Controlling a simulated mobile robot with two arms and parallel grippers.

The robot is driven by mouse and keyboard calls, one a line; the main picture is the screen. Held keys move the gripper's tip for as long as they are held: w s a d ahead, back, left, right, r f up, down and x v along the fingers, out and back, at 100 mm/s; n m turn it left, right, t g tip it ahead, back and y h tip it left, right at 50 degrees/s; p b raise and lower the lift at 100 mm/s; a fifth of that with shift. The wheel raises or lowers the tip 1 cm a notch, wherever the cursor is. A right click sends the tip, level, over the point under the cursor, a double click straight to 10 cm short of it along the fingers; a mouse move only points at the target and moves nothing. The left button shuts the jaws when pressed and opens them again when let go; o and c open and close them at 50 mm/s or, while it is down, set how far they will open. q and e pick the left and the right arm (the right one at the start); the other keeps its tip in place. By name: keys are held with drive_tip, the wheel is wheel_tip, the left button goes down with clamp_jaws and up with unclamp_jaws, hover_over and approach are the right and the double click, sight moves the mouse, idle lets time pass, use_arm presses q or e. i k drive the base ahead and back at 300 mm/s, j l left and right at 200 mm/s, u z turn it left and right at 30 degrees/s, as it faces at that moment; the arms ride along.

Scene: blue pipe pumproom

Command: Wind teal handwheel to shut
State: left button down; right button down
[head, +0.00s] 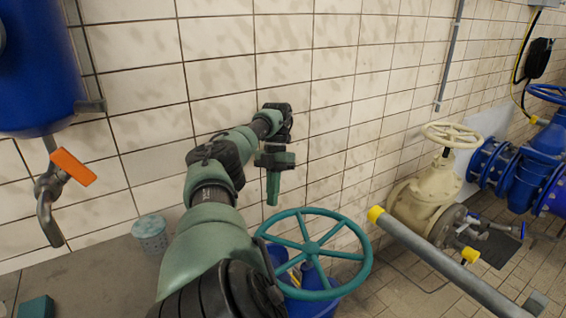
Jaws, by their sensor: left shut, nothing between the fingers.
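The teal handwheel (313,249) is a spoked ring at the lower middle of the head view, lying roughly flat and tilted a little toward me. My left arm comes in from the bottom left of centre. My left gripper (272,204) points down, above and slightly left of the wheel's far rim. Its fingers are together with nothing between them, and it appears apart from the wheel. The valve body under the wheel is mostly hidden by the wheel and my arm. My right gripper is out of view.
A cream valve with a cream handwheel (451,134) stands to the right. A grey rail with yellow ends (440,258) crosses the lower right. A blue tank (40,65) and orange-handled tap (73,167) are at left. The tiled wall (340,100) stands close behind my gripper.

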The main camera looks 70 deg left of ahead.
sight(311, 250)
drive_tip(key=k+l, duration=0.15)
drive_tip(key=l, duration=0.2)
drive_tip(key=k+l, duration=0.15)
drive_tip(key=l, duration=0.25)
drive_tip(key=k+l, duration=0.15)
drive_tip(key=l, duration=0.2)
